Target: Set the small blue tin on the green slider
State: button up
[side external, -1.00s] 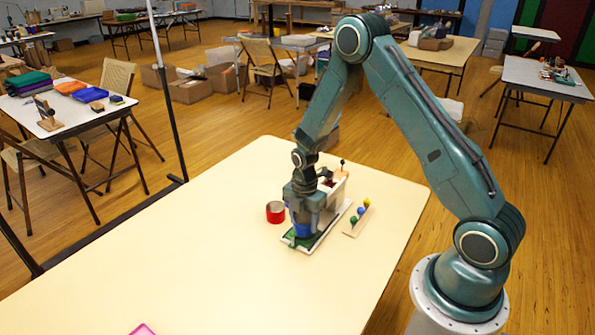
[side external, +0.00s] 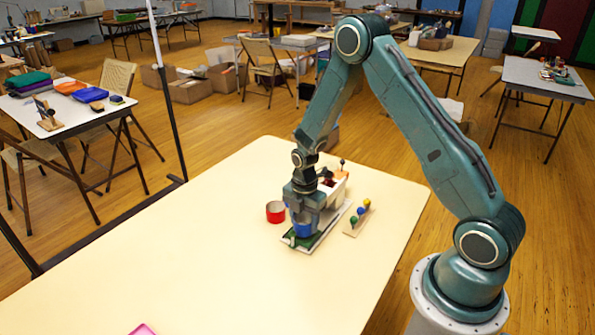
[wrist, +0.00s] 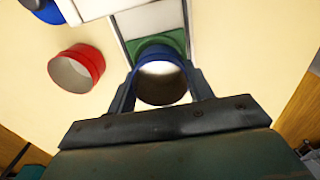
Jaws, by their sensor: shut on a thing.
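The small blue tin (side external: 303,230) is between the fingers of my gripper (side external: 303,222), over the green slider (side external: 292,241) at the near end of a white track. In the wrist view the open-topped tin (wrist: 160,80) sits between both fingers of my gripper (wrist: 160,95), which is shut on it. The green slider (wrist: 155,42) shows beyond and around the tin's far edge. I cannot tell whether the tin's base touches the slider. The tin looks upright.
A red tin (side external: 275,212) stands left of the slider; it also shows in the wrist view (wrist: 77,70). A small rack with coloured balls (side external: 357,219) lies to the right. The table's near left is mostly clear.

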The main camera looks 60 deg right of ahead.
jog(key=shift+f, duration=0.6)
jog(key=o, duration=0.7)
jog(key=shift+r, duration=0.2)
notch_tip(320, 180, up, 11)
jog(key=shift+f, duration=0.15)
dwell(1.3)
dwell(0.4)
